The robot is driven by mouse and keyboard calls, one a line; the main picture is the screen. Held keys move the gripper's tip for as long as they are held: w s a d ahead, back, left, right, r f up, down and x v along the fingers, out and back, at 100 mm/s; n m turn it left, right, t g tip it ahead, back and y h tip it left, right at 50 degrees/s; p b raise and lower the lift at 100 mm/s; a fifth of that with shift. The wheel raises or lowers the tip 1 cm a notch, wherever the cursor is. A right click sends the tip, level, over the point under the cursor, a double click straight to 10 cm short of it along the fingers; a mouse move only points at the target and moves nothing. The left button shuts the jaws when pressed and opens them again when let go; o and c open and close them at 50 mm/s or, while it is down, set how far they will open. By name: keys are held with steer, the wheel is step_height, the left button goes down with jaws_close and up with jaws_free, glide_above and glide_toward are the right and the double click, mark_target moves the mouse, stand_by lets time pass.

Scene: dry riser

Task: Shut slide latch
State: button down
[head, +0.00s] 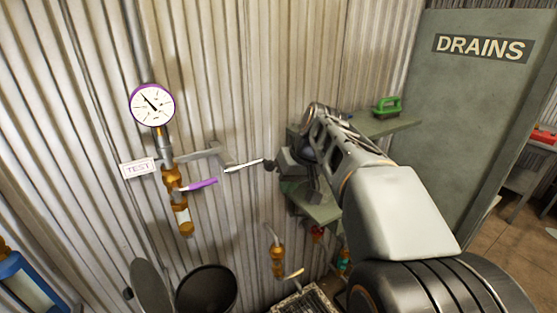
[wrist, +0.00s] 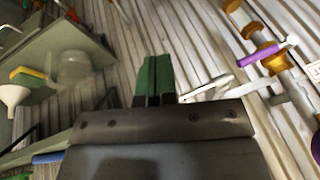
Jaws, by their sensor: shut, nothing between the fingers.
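I cannot pick out a slide latch for certain in either view. A grey bracket (head: 205,154) stands on the corrugated wall, with a pale thin bar (head: 245,166) beside it that reaches toward my gripper (head: 270,165). A similar pale bar (wrist: 208,90) shows in the wrist view, right of the fingertips. The green fingers of my gripper (wrist: 153,72) are shut together and empty. In the head view my arm comes in from the right and the fingertips look small and dark. I cannot tell whether they touch the pale bar.
Left of the bracket is a brass pipe fitting (head: 172,180) with a purple handle (head: 202,185), gauge (head: 152,104) and TEST label (head: 139,168). A shelf (head: 385,127) holds a green object (head: 387,107) behind my arm. A DRAINS panel (head: 480,110) stands right; a dark bin (head: 206,290) stands below.

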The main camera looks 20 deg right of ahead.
steer(key=w+d+r+n+t+y, duration=0.1)
steer(key=w+d+r+y, duration=0.15)
steer(key=d, duration=0.35)
steer(key=w+d+r+n+y, duration=0.1)
steer(key=w+d+r, duration=0.2)
steer(key=d+r, duration=0.15)
steer(key=a+r+p+x, duration=0.1)
steer(key=p+x, duration=0.2)
steer(key=x, duration=0.8)
steer(key=shift+w, duration=0.2)
steer(key=shift+h, duration=0.25)
